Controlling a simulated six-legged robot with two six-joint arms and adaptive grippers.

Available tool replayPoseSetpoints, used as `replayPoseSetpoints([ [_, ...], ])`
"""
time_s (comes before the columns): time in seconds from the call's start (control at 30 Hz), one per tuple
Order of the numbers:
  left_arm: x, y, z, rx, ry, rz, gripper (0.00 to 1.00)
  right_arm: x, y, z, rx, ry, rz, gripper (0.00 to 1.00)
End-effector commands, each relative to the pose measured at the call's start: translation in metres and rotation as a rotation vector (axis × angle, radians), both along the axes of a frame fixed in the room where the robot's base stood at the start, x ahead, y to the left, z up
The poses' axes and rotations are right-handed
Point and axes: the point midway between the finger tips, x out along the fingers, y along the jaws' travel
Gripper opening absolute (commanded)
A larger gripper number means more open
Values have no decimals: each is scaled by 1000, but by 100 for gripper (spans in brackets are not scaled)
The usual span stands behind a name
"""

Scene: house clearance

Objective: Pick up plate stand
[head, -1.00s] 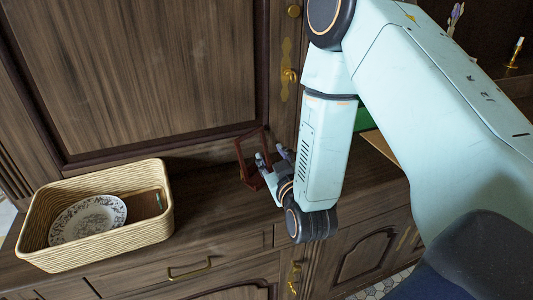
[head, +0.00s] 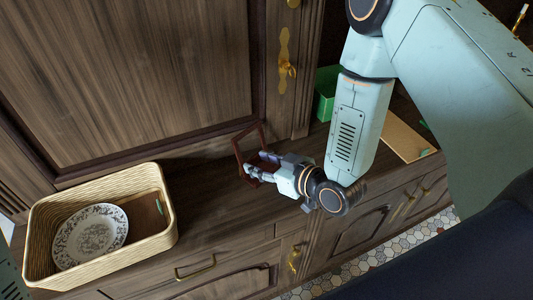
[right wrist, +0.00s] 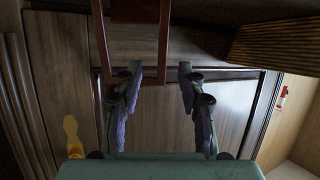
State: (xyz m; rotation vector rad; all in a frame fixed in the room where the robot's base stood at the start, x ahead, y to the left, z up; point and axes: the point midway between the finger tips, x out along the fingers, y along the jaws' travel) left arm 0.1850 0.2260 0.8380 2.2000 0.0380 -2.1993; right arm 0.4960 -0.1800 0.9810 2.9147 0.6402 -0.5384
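The plate stand (head: 238,152) is a reddish-brown wooden frame standing on the dark sideboard top, close to the back panel. My right gripper (head: 252,170) is at its lower right side in the head view. In the right wrist view the two fingers (right wrist: 160,68) are apart. One bar of the stand (right wrist: 164,35) comes down between them, and another bar lies outside the left finger. I see no clear contact on both sides. My left gripper is not in view.
A woven basket (head: 165,238) holding a patterned plate (head: 90,236) and a brown item stands to the left; its side also shows in the right wrist view (right wrist: 275,42). A green box (head: 325,92) and a light board (head: 405,138) are at the right. Sideboard surface between stand and basket is clear.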

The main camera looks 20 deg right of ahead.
Motion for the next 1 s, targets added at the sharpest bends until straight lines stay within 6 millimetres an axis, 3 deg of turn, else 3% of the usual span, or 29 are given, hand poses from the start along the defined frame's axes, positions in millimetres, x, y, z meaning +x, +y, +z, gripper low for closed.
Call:
replayPoseSetpoints([
  [0.17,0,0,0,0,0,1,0,-1,12,-8,19,33,33,40],
  [0.7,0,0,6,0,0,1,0,55,32,-27,18,31,34,40],
  [1.0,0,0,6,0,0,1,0,64,35,-31,21,32,28,40],
])
